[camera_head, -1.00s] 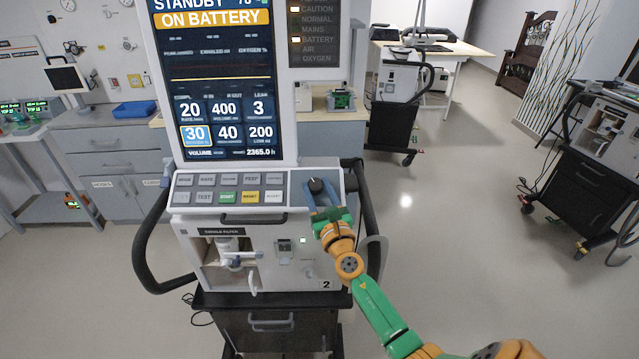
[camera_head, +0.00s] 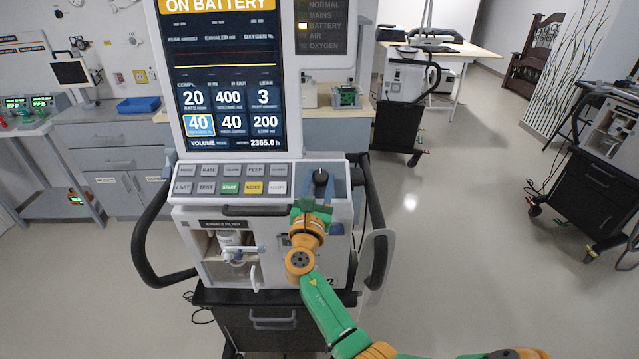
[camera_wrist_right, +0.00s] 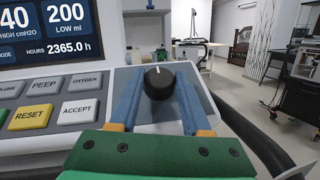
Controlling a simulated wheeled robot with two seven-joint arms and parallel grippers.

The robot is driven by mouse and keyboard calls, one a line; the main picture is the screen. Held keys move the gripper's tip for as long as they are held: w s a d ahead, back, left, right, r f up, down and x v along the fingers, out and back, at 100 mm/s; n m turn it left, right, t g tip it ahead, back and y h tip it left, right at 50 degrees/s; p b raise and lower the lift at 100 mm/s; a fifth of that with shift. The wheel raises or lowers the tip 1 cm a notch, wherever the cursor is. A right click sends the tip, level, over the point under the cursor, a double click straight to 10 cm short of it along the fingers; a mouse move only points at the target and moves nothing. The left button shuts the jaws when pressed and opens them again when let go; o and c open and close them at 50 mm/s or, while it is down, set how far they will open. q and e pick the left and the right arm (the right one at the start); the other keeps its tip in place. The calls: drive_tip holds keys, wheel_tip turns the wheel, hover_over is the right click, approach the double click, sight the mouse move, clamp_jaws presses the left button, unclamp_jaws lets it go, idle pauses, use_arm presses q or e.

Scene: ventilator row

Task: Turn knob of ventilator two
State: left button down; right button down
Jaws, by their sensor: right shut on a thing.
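Ventilator two (camera_head: 275,262) stands in the middle of the head view, its number 2 partly covered by my right arm. Its black knob (camera_head: 320,177) sits at the right end of the button panel; in the right wrist view the knob (camera_wrist_right: 158,84) has a white mark at its top. My right gripper (camera_head: 320,186) is shut on the knob, with one blue finger on each side of it. In the right wrist view the gripper (camera_wrist_right: 158,90) reaches in from below. The screen (camera_head: 228,85) reads ON BATTERY, with a highlighted box showing 40. My left gripper is not in view.
Dark curved handles stand at both sides of the ventilator, the right handle (camera_head: 375,225) close to my right arm. The accept button (camera_wrist_right: 80,110) lies left of the gripper. Another ventilator cart (camera_head: 402,100) stands behind. Open floor (camera_head: 455,230) lies to the right.

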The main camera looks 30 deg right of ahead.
drive_tip(key=shift+c, duration=1.8)
unclamp_jaws()
drive_tip(key=shift+w+d, duration=0.1)
drive_tip(key=v, duration=0.7)
drive_tip(key=shift+b, duration=0.45)
